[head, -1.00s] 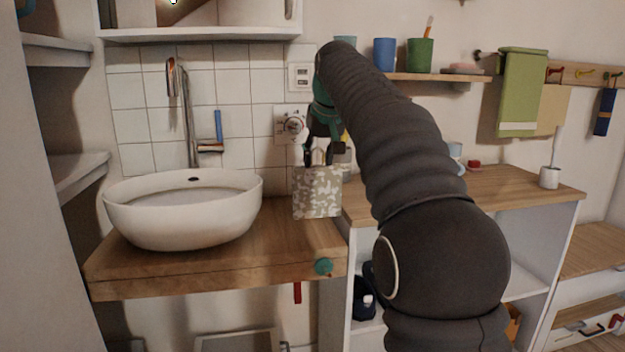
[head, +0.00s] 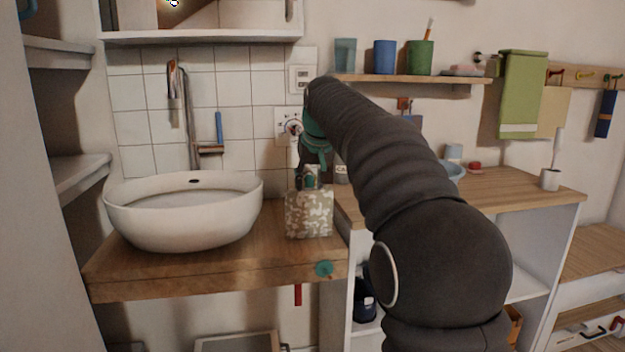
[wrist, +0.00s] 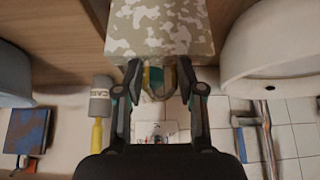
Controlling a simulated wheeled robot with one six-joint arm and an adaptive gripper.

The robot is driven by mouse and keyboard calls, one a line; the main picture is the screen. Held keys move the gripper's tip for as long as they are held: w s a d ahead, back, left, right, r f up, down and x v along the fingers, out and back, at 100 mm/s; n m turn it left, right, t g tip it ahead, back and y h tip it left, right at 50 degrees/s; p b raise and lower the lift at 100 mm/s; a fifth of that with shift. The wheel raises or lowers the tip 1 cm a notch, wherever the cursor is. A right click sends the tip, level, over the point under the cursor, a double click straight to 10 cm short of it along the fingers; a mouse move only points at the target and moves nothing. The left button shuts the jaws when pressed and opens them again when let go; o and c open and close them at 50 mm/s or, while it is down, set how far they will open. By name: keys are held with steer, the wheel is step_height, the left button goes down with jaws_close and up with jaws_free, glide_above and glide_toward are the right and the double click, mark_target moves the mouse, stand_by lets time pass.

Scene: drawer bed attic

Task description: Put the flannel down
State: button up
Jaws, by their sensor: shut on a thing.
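The flannel (head: 309,213) is a grey-green and white camouflage-patterned cloth. It hangs from my gripper (head: 308,178) over the right part of the wooden washstand top (head: 240,250), just right of the white basin. In the wrist view the flannel (wrist: 158,28) is between and beyond the two fingertips of my gripper (wrist: 165,78), which is shut on its edge. The flannel's lower edge is close to the wooden top; I cannot tell whether it touches.
The white basin (head: 183,215) stands left of the flannel, with a tap (head: 188,110) behind it. A cabinet with a wooden top (head: 510,192) stands right. A shelf (head: 410,78) with cups is above. A teal knob (head: 324,268) is on the washstand's front edge.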

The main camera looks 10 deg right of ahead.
steer(key=shift+f, duration=0.15)
steer(key=o, duration=0.9)
steer(key=shift+c, duration=0.2)
steer(key=shift+r, duration=0.3)
steer(key=v, duration=1.1)
steer(key=shift+s+r, duration=0.25)
steer(key=shift+r, duration=0.1)
